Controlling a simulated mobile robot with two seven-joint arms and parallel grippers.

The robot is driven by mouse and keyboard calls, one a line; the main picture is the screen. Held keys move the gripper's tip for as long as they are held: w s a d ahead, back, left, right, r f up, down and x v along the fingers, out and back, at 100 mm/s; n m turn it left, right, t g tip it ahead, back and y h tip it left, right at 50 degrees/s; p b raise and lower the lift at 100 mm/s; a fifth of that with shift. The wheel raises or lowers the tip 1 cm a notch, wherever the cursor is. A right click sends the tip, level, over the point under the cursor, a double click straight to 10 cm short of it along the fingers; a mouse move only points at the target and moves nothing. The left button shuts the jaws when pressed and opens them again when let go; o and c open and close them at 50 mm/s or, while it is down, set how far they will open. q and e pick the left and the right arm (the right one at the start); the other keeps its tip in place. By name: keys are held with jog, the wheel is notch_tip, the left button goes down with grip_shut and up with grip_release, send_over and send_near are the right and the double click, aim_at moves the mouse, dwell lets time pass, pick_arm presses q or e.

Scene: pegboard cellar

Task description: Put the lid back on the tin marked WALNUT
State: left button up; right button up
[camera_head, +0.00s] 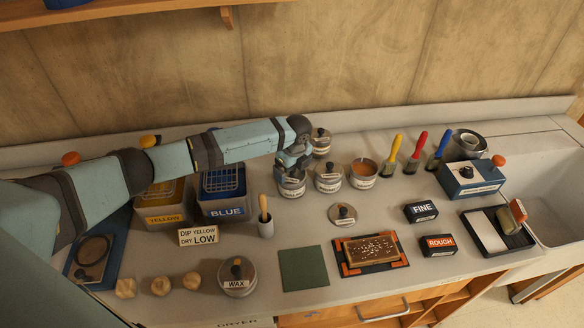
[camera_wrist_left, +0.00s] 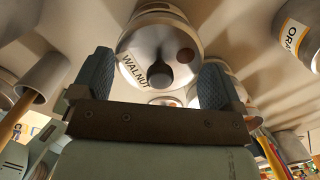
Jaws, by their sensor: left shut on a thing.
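The WALNUT tin (camera_wrist_left: 133,74) shows its label in the left wrist view, between my fingers. A metal lid (camera_wrist_left: 150,43) with a dark knob and a brown dot shows at its top. My left gripper (camera_wrist_left: 156,62) is shut, with a finger on each side of this lid; its exact contact is hard to see. In the head view my left gripper (camera_head: 292,166) is down at the top of the leftmost front tin (camera_head: 292,188), hiding most of its top. Another lid (camera_head: 343,214) with a dark knob lies on the counter. My right gripper is not in view.
A lidded tin (camera_head: 328,180) and an open tin (camera_head: 363,177) with orange contents stand close to the right. Another lidded tin (camera_head: 320,143) stands behind. A green mat (camera_head: 303,268) lies in front.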

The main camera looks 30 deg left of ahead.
pick_arm(q)
jog(key=shift+p, duration=0.4)
dwell(0.3)
jog(key=o, duration=0.6)
jog(key=shift+c, duration=0.2)
jog(key=shift+r+p, duration=1.7)
jog(key=shift+r, duration=1.8)
